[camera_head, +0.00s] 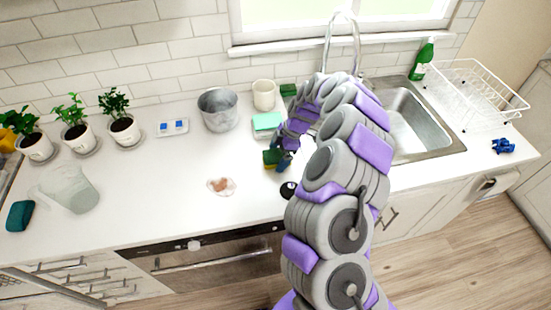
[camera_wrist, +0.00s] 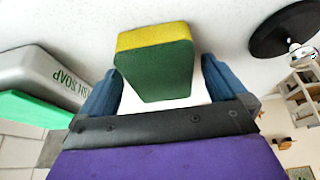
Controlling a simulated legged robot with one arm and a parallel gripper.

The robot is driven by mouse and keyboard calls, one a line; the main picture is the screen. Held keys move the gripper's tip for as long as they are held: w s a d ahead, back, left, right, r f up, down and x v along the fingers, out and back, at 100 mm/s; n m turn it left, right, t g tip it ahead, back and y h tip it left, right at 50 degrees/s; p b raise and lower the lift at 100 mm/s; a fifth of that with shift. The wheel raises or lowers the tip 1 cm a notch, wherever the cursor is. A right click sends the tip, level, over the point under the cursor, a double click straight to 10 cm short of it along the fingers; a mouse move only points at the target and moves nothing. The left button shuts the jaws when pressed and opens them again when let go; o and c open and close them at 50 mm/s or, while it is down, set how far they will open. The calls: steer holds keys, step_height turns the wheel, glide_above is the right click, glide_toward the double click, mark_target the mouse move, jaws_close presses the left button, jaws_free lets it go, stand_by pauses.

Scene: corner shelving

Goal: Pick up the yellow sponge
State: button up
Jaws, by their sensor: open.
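The yellow sponge (camera_head: 271,158) has a dark green side and lies on the white counter just left of my gripper (camera_head: 282,162). In the wrist view, the sponge (camera_wrist: 155,65) shows its green face and a yellow strip along the top. It sits between the two blue fingers of my gripper (camera_wrist: 160,85), which are open, one on each side. A gap shows between the sponge and the right finger; the left side is closer, and I cannot tell whether it touches. My arm hides part of the counter and sink in the head view.
A mint-green box (camera_head: 267,122), a metal pot (camera_head: 217,109) and a cream cup (camera_head: 264,94) stand behind. A grey object with soap lettering (camera_wrist: 45,75) is close left in the wrist view. A black round object (camera_head: 288,190) lies in front. The sink (camera_head: 422,125) is right.

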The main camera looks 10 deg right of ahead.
mark_target(279, 154)
steer(key=shift+d+f, duration=0.1)
steer(key=shift+d, duration=0.3)
steer(key=shift+c, duration=0.8)
steer(key=shift+a, duration=0.5)
steer(key=c, duration=0.6)
steer(key=shift+c, duration=1.4)
steer(key=shift+d, duration=0.15)
steer(key=shift+r+p, duration=0.2)
steer(key=shift+p, duration=0.15)
steer(key=shift+r+p, duration=0.2)
steer(key=shift+p, duration=0.15)
step_height(279, 154, up, 10)
steer(key=shift+f+p, duration=0.1)
steer(key=shift+p, duration=0.45)
